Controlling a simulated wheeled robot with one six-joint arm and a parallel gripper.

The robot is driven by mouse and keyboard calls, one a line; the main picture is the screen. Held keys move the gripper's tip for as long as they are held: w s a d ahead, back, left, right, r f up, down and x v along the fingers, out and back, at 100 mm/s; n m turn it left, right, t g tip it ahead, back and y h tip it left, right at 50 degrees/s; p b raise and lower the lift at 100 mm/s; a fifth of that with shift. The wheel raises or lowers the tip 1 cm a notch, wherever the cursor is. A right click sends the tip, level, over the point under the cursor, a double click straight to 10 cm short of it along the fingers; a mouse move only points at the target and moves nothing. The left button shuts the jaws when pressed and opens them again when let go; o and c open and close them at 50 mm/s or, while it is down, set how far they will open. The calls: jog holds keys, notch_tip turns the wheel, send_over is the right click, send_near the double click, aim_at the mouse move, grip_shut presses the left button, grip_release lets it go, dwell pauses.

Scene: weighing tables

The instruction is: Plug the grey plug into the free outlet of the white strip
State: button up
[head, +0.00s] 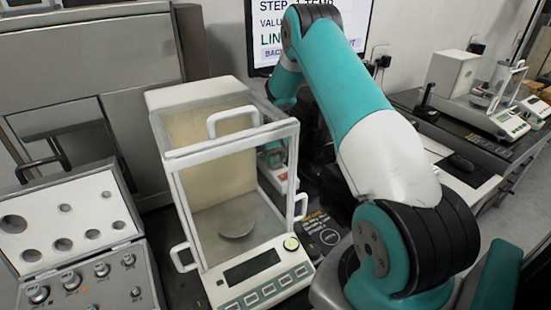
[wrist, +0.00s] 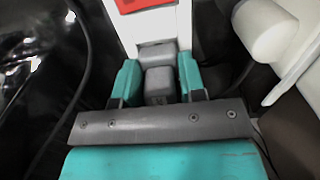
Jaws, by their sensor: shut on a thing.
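In the wrist view my gripper (wrist: 158,70) has its two teal fingers on either side of the grey plug (wrist: 158,88) and is shut on it. The white strip (wrist: 160,28) lies just ahead of the fingers, with a red part (wrist: 130,5) at the top edge. A grey block (wrist: 157,54) sits at the near end of the strip, directly ahead of the plug; I cannot tell whether it is part of the same plug. The outlet holes do not show, and I cannot tell whether the plug is seated. In the head view the strip (head: 281,178) is mostly hidden behind the balance.
A glass-walled balance (head: 232,135) stands close to the left of my arm. A case of weights (head: 75,235) is at the far left. A monitor (head: 345,30) stands behind. In the wrist view a white rounded part (wrist: 265,28) is close on the right and a dark cable (wrist: 85,60) runs on the left.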

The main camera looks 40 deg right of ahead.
jog(key=shift+f+b, duration=0.3)
jog(key=shift+f, duration=0.3)
jog(key=o, duration=1)
jog(key=shift+r, duration=0.1)
notch_tip(320, 180, up, 17)
jog(key=b, duration=0.2)
jog(key=shift+r, duration=0.2)
